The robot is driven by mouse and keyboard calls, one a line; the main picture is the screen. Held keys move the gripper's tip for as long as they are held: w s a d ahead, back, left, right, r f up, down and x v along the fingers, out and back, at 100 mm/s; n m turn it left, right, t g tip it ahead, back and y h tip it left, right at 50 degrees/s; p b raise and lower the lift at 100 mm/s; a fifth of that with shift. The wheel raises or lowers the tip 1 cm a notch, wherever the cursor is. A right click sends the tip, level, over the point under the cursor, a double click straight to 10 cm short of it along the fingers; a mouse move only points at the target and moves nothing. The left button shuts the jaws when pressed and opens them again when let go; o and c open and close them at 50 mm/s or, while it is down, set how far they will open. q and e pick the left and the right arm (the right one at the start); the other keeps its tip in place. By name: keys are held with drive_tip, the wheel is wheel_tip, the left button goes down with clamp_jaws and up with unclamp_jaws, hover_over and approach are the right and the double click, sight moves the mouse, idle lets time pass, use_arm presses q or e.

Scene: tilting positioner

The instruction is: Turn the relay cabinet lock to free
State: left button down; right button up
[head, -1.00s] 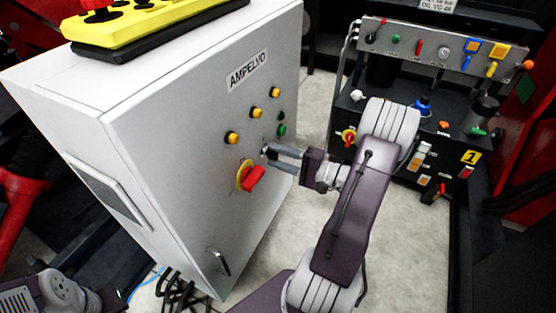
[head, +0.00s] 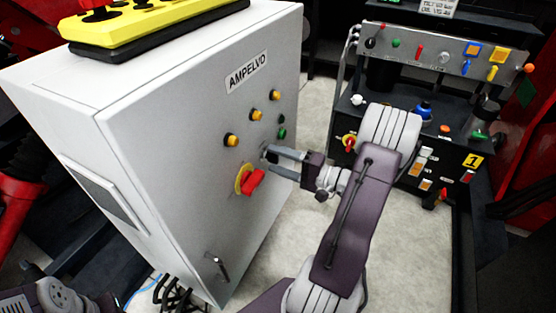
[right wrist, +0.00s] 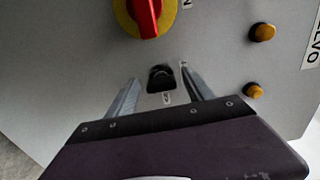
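The relay cabinet (head: 180,110) is the white box labelled AMPELVO. Its lock (right wrist: 160,76) is a small black piece on the grey face, below the red-and-yellow rotary switch in the right wrist view, with a small white label under it. In the head view the fingertips mostly hide the lock. My right gripper (head: 268,160) is open at the cabinet face. In the right wrist view its fingers (right wrist: 160,82) stand apart on either side of the lock, with visible gaps. Whether the tips touch the cabinet is unclear. My left gripper is not in view.
The red rotary switch (head: 252,182) sits close beside my right fingers. Amber buttons (head: 256,115) and a green one (head: 282,133) are on the same face, with a handle (head: 217,266) low down. A yellow control box (head: 140,25) lies on top. A control bench (head: 430,80) stands right.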

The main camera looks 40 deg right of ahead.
drive_tip(key=p+v, duration=0.3)
drive_tip(key=v, duration=0.6)
drive_tip(key=shift+d, duration=0.1)
idle(0.5)
